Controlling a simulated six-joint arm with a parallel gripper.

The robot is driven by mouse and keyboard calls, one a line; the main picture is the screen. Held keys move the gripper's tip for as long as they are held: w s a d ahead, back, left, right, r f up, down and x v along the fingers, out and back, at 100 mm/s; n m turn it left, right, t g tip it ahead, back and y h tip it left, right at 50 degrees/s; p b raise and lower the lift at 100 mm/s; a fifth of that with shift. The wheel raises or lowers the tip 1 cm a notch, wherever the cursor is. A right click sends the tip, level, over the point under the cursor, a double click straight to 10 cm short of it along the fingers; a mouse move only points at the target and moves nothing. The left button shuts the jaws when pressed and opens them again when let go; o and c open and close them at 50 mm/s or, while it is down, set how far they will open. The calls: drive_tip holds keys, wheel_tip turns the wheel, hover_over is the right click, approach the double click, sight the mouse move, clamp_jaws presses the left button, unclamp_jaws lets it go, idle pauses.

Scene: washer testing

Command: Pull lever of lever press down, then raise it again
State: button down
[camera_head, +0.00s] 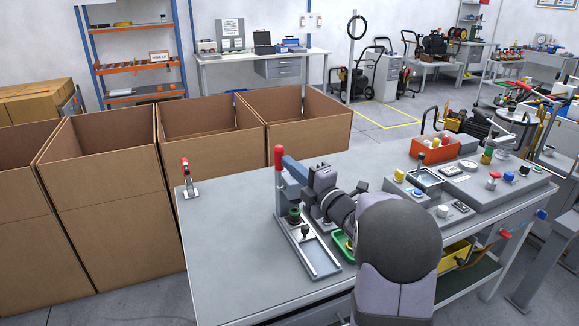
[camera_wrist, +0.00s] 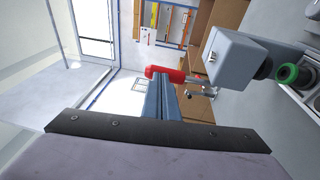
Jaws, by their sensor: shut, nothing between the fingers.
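The lever press stands on the grey workbench, with its flat metal base (camera_head: 322,257) towards the front. Its lever has a red handle (camera_head: 279,153), which stands upright at the top left of the press. In the wrist view the red handle (camera_wrist: 160,73) lies across the view just beyond my fingertips, beside the press's grey-blue head (camera_wrist: 235,58) and green ring (camera_wrist: 288,76). My gripper (camera_head: 285,161) has its blue fingers shut and empty, right at the handle. The wrist view shows the closed fingertips (camera_wrist: 164,85) overlapping it; I cannot tell if they touch. My arm hides part of the press.
A small red-handled clamp (camera_head: 188,178) stands at the bench's back left corner. Cardboard boxes (camera_head: 100,165) line the bench's left. The bench's left part is clear.

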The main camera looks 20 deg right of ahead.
drive_tip(key=r+b+v, duration=0.1)
drive_tip(key=b+v, duration=0.1)
drive_tip(key=v, duration=1.1)
drive_tip(key=shift+b, duration=0.35)
drive_tip(key=shift+d, duration=0.1)
